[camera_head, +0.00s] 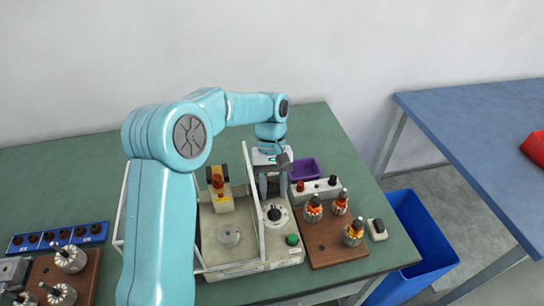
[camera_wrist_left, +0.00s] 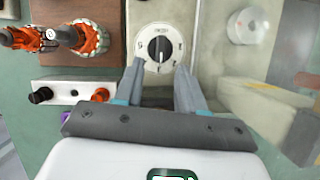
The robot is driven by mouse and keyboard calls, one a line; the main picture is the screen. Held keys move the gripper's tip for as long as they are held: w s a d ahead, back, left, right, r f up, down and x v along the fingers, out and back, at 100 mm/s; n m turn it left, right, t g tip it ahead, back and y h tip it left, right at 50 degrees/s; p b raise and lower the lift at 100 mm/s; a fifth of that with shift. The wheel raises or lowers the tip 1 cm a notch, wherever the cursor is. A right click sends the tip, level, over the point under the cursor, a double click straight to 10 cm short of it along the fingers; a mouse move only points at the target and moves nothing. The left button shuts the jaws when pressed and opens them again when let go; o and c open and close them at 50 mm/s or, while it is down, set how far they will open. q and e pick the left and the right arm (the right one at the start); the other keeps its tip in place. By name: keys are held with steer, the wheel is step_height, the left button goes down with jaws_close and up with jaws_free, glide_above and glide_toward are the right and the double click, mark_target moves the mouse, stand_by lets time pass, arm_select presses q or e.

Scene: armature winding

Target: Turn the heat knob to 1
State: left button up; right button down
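The heat knob (camera_head: 274,213) is a black knob on a round white dial at the right side of the beige machine (camera_head: 240,262). In the left wrist view the knob (camera_wrist_left: 159,49) stands upright in the picture, with a pale line down its middle. Marks ring the dial, too small to read surely. My left gripper (camera_head: 273,189) points down just behind the dial. In the wrist view its two grey fingers (camera_wrist_left: 160,68) are apart and empty, with their tips at the dial's lower edge, not around the knob. My right gripper is not in view.
A green button (camera_head: 292,240) is in front of the dial. A clear-walled guard stands left of it. A wooden board (camera_head: 325,248) with several wound armatures is to the right. A white terminal block (camera_head: 318,190) and a purple bin (camera_head: 305,169) are behind the board.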

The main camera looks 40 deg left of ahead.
arm_select(q)
steer(key=p+v, duration=0.1)
steer(key=v, duration=1.1)
steer(key=shift+r, duration=0.25)
steer(key=shift+w, duration=0.1)
steer(key=o, duration=0.5)
steer(key=shift+d+p, duration=0.1)
steer(key=shift+p, duration=0.2)
steer(key=shift+c, duration=0.2)
steer(key=m+y+p, duration=0.3)
steer(key=m+y, duration=0.2)
steer(key=m, duration=0.9)
glide_above(275, 210)
steer(key=w+d, duration=0.4)
steer(key=w, duration=0.1)
steer(key=m+y, duration=0.1)
steer(key=m, duration=0.2)
steer(key=x, duration=1.6)
steer(key=shift+s+d+f+p, duration=0.1)
steer(key=shift+d+f+p, duration=0.1)
steer(key=shift+p, duration=0.1)
